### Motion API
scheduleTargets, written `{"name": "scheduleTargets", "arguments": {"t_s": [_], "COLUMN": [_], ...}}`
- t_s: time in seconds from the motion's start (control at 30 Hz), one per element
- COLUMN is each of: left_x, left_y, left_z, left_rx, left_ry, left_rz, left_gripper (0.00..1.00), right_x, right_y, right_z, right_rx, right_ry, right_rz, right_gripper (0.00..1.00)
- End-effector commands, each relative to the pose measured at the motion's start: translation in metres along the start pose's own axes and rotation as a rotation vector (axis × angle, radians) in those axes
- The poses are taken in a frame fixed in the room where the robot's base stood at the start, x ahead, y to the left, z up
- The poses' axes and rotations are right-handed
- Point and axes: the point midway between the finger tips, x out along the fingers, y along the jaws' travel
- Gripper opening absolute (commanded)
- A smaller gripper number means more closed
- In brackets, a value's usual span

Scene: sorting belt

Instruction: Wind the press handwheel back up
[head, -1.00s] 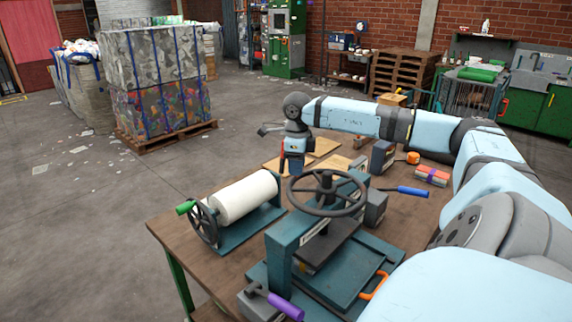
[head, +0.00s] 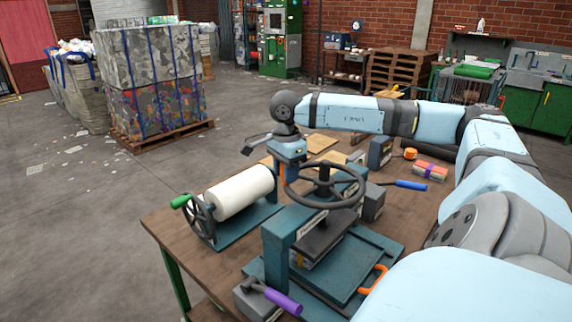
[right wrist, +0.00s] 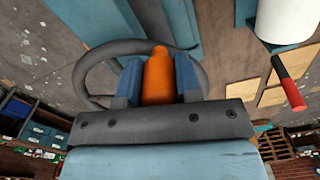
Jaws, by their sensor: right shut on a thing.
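The press (head: 290,228) is a teal frame on the wooden bench with a dark round handwheel (head: 325,207) lying flat on top. A dark plate (head: 325,235) is under the frame. In the right wrist view the wheel rim (right wrist: 82,75) curves behind an orange knob (right wrist: 157,80). My right gripper (right wrist: 158,82) is shut on this knob, one blue finger on each side. My left gripper is out of view.
A white roll (head: 240,193) on a stand with a green-handled crank is left of the press. An orange handle (head: 373,282), a purple handle (head: 283,300) and a blue-handled tool (head: 410,185) are near the press. Wooden boards (head: 320,143) lie behind. A red-and-black handle (right wrist: 290,85) shows in the wrist view.

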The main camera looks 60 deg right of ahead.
Motion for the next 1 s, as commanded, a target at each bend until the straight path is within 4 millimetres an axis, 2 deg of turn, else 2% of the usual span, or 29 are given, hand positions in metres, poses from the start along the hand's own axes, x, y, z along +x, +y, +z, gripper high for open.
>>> {"name": "scheduleTargets", "arguments": {"t_s": [0.27,0.7,0.73,0.83,1.0], "left_x": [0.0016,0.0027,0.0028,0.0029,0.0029], "left_y": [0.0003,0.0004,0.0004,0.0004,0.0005], "left_z": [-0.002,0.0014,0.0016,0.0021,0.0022], "left_rx": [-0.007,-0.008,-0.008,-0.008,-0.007], "left_ry": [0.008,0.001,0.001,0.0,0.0], "left_rz": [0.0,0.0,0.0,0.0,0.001], "left_gripper": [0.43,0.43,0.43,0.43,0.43], "right_x": [0.0014,0.0012,0.0013,0.0011,0.0006], "right_y": [0.0068,0.0077,0.0077,0.0076,0.0073], "right_z": [0.0029,0.0033,0.0033,0.0032,0.0031], "right_rx": [-0.07,-0.078,-0.078,-0.077,-0.076], "right_ry": [0.001,0.001,0.001,0.001,0.0], "right_rz": [0.002,0.003,0.003,0.003,0.002], "right_gripper": [0.0,0.0,0.34,0.57,0.57]}}
